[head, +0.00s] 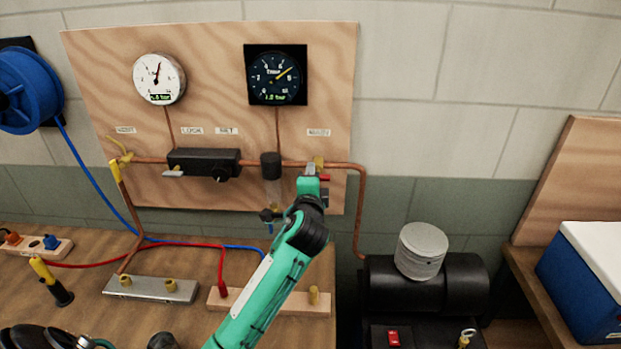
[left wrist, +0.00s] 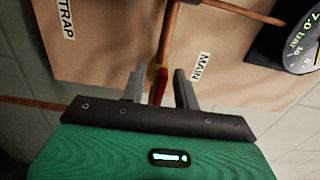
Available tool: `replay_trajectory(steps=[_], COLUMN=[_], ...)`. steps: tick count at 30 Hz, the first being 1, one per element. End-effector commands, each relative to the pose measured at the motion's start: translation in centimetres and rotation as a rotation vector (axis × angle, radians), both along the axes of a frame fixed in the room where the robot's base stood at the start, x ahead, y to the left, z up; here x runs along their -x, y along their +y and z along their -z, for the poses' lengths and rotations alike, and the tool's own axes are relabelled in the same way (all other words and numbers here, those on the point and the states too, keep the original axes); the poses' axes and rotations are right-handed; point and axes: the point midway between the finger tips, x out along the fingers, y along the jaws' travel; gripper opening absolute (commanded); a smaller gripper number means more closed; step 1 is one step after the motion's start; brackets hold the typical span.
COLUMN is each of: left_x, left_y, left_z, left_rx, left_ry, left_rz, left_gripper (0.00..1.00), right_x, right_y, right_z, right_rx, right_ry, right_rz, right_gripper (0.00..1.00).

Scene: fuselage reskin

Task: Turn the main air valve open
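The main air valve (head: 319,161) is a small yellow fitting on the copper pipe, near the right edge of the plywood panel, below a small label. Its red handle (left wrist: 160,86) shows in the left wrist view beside the MAIN label (left wrist: 200,67). My left gripper (left wrist: 160,88) is open, with one grey finger on each side of the red handle and gaps visible between. In the head view my left gripper (head: 315,176) covers part of the valve. I cannot tell the handle's exact angle. My right gripper is not in view.
The panel carries a white gauge (head: 159,79), a dark gauge (head: 276,75), a black regulator block (head: 204,161) and a black-topped filter (head: 270,166). A bench (head: 75,290) with hoses and blocks lies below. A black compressor tank (head: 465,283) stands right.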

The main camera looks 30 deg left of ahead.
Motion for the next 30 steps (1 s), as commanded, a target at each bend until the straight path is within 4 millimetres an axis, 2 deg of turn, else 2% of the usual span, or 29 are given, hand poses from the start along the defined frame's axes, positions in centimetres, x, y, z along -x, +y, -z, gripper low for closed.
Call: replay_trajectory(steps=[5, 8, 11, 21, 25, 30], left_x=[0.3, 1.1, 2.6, 9.4, 11.2, 12.3], left_y=[-0.1, -0.6, -1.3, -4.6, -5.4, -6.0], left_z=[0.0, 0.2, 0.3, 0.3, 0.2, 0.1], left_rx=[0.000, 0.000, 0.000, 0.003, 0.001, 0.001], left_ry=[-0.001, -0.001, -0.001, -0.001, 0.000, 0.000], left_rz=[0.000, 0.001, 0.001, 0.003, 0.001, 0.000], left_gripper=[0.31, 0.31, 0.31, 0.31, 0.31, 0.31], right_x=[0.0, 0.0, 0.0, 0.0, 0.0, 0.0], right_y=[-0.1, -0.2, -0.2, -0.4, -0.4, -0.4], right_z=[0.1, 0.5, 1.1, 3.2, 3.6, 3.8], right_rx=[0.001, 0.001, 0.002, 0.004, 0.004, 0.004], right_ry=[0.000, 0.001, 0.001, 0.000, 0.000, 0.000], right_rz=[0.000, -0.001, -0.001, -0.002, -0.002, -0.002], right_gripper=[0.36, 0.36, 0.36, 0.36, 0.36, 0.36])
